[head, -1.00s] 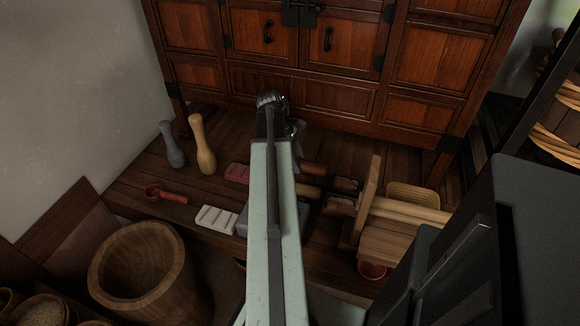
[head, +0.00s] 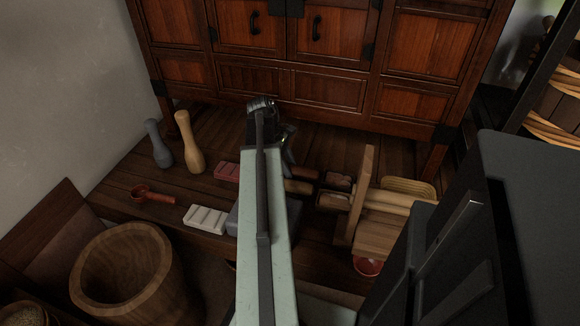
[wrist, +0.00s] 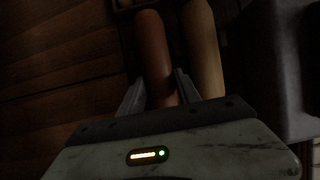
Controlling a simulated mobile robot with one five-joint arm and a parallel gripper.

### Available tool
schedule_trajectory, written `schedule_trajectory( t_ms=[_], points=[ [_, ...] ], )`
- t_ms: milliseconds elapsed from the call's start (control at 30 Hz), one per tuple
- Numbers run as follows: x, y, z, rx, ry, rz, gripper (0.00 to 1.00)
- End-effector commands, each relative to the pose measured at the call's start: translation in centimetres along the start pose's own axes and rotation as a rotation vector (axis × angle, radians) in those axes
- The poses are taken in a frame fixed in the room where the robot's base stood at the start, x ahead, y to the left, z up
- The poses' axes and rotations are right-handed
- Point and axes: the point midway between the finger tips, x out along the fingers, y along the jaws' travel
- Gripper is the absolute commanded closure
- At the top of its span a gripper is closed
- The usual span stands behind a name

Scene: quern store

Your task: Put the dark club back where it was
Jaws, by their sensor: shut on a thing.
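A dark red-brown club (wrist: 153,45) runs between the two fingers of my gripper (wrist: 160,92) in the wrist view, with a finger on each side; the gripper is shut on it. Beside it, outside the fingers, lies a pale wooden club (wrist: 203,45). In the head view the red-brown club (head: 305,173) shows just right of my arm, low over or on the wooden boards; I cannot tell which. The pale club (head: 299,187) shows just in front of it. My gripper (head: 288,155) is mostly hidden behind my arm.
A grey club (head: 159,145) and a tan club (head: 189,145) stand at left. A red block (head: 227,171), white block (head: 205,218), grey block (head: 240,218) and red ladle (head: 150,196) lie nearby. An upright wooden board (head: 357,200) stands right. The cabinet (head: 330,90) closes off the back.

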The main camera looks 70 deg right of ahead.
Motion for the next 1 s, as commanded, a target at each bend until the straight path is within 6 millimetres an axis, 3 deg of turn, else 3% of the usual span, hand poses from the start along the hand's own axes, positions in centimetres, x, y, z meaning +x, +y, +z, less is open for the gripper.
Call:
schedule_trajectory(
  t_ms=[67,100,167,467,667,1000],
  points=[
    [0.3,0.0,-0.1,0.000,0.000,0.000,1.00],
    [0.2,0.0,-0.1,0.000,0.000,0.000,0.55],
    [0.2,0.0,-0.1,0.000,0.000,0.000,0.39],
    [0.2,0.0,0.0,0.001,0.000,0.000,0.39],
    [-1.1,0.0,0.6,0.001,0.000,-0.001,0.39],
    [-8.5,0.1,0.9,0.001,0.000,-0.001,0.39]
  ],
)
